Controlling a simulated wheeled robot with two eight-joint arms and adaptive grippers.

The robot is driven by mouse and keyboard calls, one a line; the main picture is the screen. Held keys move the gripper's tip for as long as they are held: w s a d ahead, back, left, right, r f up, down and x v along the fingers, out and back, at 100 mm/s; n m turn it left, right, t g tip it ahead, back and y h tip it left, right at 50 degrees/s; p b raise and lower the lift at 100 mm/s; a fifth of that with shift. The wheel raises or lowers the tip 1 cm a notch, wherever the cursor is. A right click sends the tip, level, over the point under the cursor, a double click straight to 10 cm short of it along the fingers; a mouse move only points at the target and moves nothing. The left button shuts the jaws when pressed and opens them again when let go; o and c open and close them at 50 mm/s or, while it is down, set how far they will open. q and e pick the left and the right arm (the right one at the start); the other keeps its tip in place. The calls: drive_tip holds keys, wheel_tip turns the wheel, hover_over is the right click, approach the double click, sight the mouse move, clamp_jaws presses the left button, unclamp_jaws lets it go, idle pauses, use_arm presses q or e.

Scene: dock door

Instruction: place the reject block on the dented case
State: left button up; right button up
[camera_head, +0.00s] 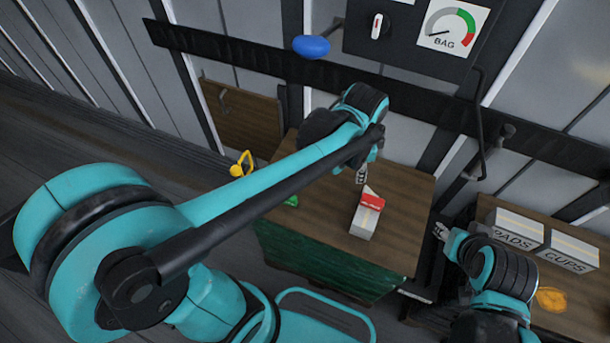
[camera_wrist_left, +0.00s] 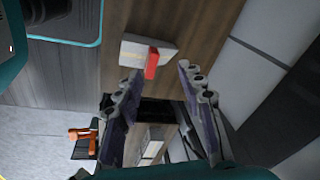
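A red block (camera_head: 371,200) with a white label, likely the reject block, shows at the far end of a pale case (camera_head: 362,224) on the wooden cabinet top. In the left wrist view the red block (camera_wrist_left: 152,64) overlaps the edge of the pale case (camera_wrist_left: 140,50); it seems to rest on it, but the contact is unclear. No dent is clearly visible. My left gripper (camera_head: 362,176) is just above the block. Its fingers (camera_wrist_left: 158,74) are spread in the wrist view, with a gap around the block. My right gripper (camera_head: 440,231) is beside the cabinet's right edge, its fingers too small to judge.
Boxes marked PADS (camera_head: 515,232) and CUPS (camera_head: 568,249) stand on a right-hand wooden surface with an orange item (camera_head: 551,299). A yellow item (camera_head: 241,164) and a green item (camera_head: 291,200) are left of the case. A gauge panel (camera_head: 446,38) and blue knob (camera_head: 311,46) are behind.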

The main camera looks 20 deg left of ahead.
use_arm(q)
drive_tip(key=s+a+r+n+t, duration=0.2)
drive_tip(key=s+a+n+t, duration=0.3)
drive_tip(key=s+a+n, duration=0.5)
drive_tip(key=shift+a+r+n+y, duration=0.15)
drive_tip(key=shift+a+n+y, duration=0.3)
drive_tip(key=shift+n, duration=0.75)
drive_tip(key=shift+a, duration=0.1)
